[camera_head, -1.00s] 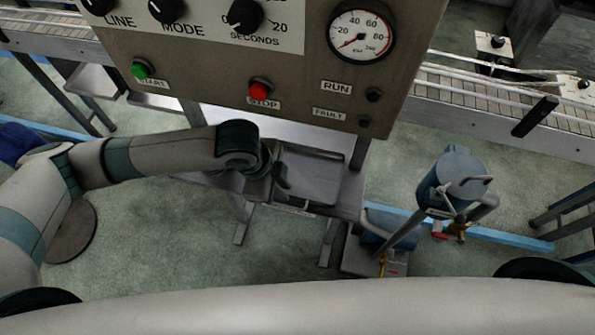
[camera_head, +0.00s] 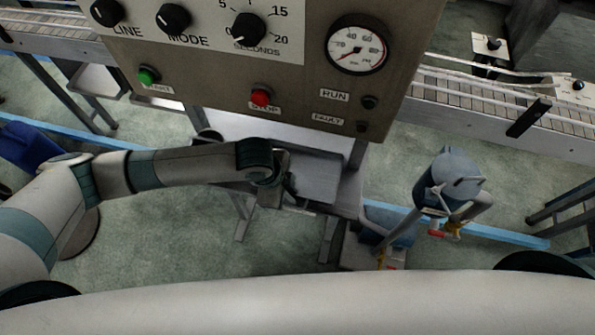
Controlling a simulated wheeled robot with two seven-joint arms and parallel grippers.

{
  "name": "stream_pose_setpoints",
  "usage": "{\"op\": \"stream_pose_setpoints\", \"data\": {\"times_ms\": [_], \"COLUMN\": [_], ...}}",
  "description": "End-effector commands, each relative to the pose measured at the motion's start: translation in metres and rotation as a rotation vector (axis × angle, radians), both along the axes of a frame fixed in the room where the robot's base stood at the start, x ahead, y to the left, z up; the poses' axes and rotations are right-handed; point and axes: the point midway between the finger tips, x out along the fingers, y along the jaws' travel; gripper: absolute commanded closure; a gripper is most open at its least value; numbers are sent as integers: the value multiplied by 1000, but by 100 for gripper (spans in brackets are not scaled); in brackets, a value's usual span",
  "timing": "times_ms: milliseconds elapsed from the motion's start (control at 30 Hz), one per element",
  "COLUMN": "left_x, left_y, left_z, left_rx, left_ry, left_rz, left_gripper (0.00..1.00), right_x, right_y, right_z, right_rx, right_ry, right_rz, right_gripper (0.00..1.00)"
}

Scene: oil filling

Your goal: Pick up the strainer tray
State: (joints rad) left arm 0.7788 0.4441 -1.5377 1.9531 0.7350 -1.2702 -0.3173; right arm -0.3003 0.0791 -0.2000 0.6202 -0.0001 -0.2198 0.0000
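A grey metal tray (camera_head: 318,178), which looks like the strainer tray, sits on a low stand below the control panel. My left arm reaches in from the left. My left gripper (camera_head: 283,194) is at the tray's left edge, pointing down and right. Its fingers are small and dark and partly hidden by the wrist. I cannot tell whether they touch the tray or are shut on it. My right gripper is not in view.
The control panel (camera_head: 225,75) with its knobs, buttons and gauge overhangs the tray from behind. A blue-grey canister (camera_head: 450,180) with pipes and valves stands to the right. A conveyor (camera_head: 480,100) runs behind. Green floor is open in front.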

Motion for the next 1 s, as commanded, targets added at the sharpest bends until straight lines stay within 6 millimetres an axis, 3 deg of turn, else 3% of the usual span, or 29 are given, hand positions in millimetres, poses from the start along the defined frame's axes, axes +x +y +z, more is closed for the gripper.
{"op": "stream_pose_setpoints", "data": {"times_ms": [167, 233, 1000], "left_x": [0, 0, -1], "left_y": [0, 0, 1], "left_z": [0, 0, -1], "left_rx": [0, 0, 1], "left_ry": [0, 0, 2], "left_rz": [0, 0, 1], "left_gripper": [86, 100, 100], "right_x": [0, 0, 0], "right_y": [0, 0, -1], "right_z": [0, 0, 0], "right_rx": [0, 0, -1], "right_ry": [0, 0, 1], "right_rz": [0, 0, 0], "right_gripper": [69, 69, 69]}}
